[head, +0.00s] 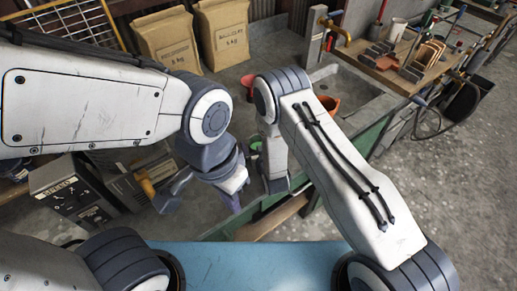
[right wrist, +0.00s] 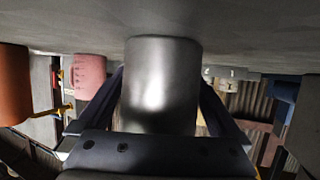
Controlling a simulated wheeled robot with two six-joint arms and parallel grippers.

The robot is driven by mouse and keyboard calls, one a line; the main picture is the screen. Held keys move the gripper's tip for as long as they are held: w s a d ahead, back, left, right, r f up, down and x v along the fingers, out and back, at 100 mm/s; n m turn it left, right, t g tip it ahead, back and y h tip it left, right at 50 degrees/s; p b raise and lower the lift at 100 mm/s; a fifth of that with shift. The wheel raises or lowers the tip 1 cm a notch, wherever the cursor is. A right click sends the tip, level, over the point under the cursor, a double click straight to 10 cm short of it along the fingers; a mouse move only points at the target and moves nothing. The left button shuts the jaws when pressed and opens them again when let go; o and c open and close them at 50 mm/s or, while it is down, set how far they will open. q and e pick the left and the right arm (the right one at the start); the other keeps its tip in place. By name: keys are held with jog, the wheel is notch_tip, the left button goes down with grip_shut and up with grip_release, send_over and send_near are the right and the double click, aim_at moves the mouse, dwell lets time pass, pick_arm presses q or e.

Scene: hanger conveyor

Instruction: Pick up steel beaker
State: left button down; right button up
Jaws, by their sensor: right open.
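The steel beaker (right wrist: 160,82) is a plain grey metal cylinder. In the right wrist view, which looks upside down, it stands on a grey surface. My right gripper (right wrist: 161,92) is open, with one dark finger on each side of the beaker. Whether the fingers touch it I cannot tell. In the head view the beaker and right fingertips are hidden behind my right arm. My left gripper (head: 230,182) hangs low in the head view, away from the beaker; its jaws are unclear.
An orange pot (head: 330,103) and a red cup (head: 248,84) stand on the grey counter (head: 285,45). Paper sacks (head: 221,32) stand at the back. A brass tap (head: 334,30) and a wooden shelf of tools (head: 385,72) are at the back right.

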jog(key=c, duration=1.4)
